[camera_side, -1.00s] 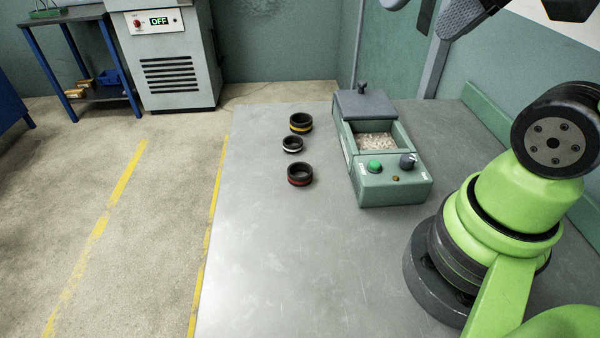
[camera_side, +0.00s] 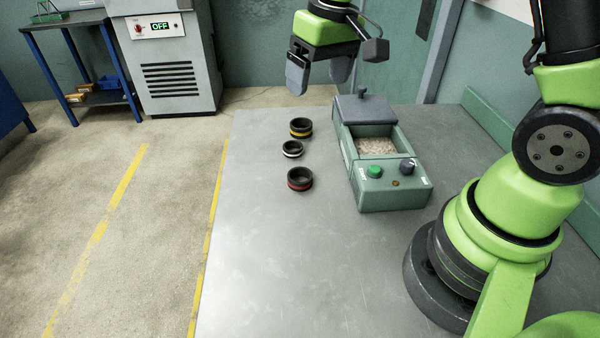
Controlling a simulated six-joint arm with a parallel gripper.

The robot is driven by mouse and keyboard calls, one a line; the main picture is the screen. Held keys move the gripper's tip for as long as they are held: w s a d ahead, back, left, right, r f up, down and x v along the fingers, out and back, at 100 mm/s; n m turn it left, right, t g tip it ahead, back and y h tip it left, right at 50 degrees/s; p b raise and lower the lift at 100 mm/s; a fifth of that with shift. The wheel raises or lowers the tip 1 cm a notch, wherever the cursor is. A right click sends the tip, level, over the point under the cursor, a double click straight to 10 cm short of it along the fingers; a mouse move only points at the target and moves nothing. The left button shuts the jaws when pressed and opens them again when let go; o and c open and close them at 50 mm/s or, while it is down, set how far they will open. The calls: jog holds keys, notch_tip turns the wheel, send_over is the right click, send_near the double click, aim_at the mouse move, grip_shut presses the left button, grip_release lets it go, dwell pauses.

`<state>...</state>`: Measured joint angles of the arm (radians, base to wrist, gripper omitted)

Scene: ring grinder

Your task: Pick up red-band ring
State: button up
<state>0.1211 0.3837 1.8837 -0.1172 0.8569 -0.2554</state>
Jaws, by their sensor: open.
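The red-band ring (camera_side: 300,180) is a dark ring with a red stripe, lying flat on the metal table. It is the nearest to the camera of three dark rings in a rough line. The white-band ring (camera_side: 292,149) and the yellow-band ring (camera_side: 301,128) lie behind it. My gripper (camera_side: 318,88) is open and empty, with its fingers pointing down. It hangs above the far part of the table, higher than the rings and beyond them in the picture. Nothing hides the red-band ring.
A green grinder box (camera_side: 395,197) with a grey lid, a tray of pale grains, a green button and a black knob stands right of the rings. The table (camera_side: 265,260) is bare in front and left of the rings. A grey cabinet (camera_side: 170,65) stands behind.

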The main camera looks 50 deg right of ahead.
jog(key=w+a+f+n+g, duration=0.2)
jog(key=a+f+n, duration=0.1)
jog(key=f, duration=0.7)
send_over(299, 172)
jog(key=s+a, duration=0.1)
jog(key=a, duration=0.1)
jog(key=shift+n+h, duration=0.3)
jog(key=f, duration=0.4)
jog(key=shift+s+a+f, duration=0.15)
jog(key=shift+a+f, duration=0.05)
jog(key=shift+f, duration=0.1)
jog(key=shift+d+f, duration=0.2)
jog(key=shift+f, duration=1.25)
jog(key=shift+d+f, duration=0.2)
jog(key=shift+f, duration=1.25)
jog(key=c, duration=1.1)
jog(key=shift+r, duration=0.15)
